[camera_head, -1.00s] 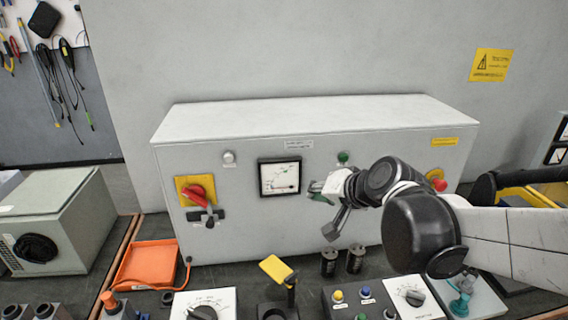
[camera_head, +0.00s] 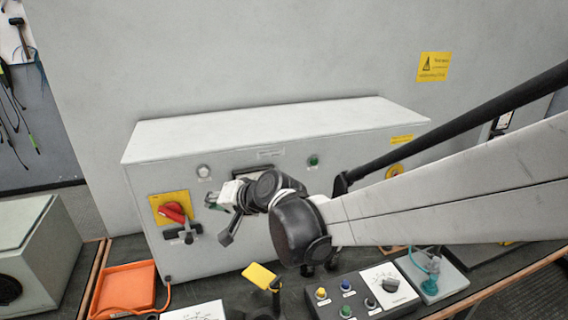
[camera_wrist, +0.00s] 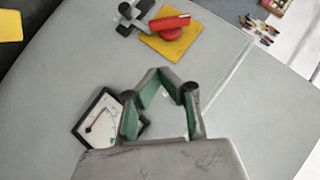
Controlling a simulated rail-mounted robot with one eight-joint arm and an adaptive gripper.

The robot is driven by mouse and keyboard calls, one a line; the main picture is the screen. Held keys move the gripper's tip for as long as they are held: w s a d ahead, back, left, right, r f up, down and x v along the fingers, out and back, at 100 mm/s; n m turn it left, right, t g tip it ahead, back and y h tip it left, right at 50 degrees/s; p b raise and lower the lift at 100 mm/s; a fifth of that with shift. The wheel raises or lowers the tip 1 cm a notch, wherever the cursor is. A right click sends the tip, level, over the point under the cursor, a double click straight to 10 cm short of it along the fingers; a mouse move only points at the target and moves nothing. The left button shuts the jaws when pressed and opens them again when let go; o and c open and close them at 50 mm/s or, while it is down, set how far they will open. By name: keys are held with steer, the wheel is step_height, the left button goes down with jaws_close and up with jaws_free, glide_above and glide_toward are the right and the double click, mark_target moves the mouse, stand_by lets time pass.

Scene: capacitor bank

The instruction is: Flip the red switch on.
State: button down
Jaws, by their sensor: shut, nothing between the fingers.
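The red switch (camera_head: 174,212) is a red rotary handle on a yellow plate (camera_head: 158,203), at the left of the grey cabinet's front. Its handle is tilted, not straight up. It also shows at the top of the wrist view (camera_wrist: 170,25). My gripper (camera_head: 212,200) is a short way right of the switch, in front of the cabinet, and apart from it. In the wrist view my gripper's (camera_wrist: 165,72) green-padded fingers are shut at the tips with nothing held. A black bar and grey lever (camera_head: 184,234) sit just below the switch.
A dial gauge (camera_head: 252,171), partly hidden by my arm, is right of the gripper. A white lamp (camera_head: 204,171) sits above it and left. An orange tray (camera_head: 124,288), a yellow-topped lever (camera_head: 259,276) and a button box (camera_head: 345,297) stand on the bench below. The cabinet front between gripper and switch is clear.

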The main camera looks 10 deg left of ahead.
glide_toward(181, 217)
steer(key=w+a, duration=0.3)
steer(key=w, duration=0.1)
steer(key=f, duration=0.1)
steer(key=s+a+f+p, duration=0.1)
steer(key=a+f, duration=0.1)
steer(key=shift+s+a+f, duration=0.15)
steer(key=shift+s+a, duration=0.05)
steer(key=shift+s, duration=0.15)
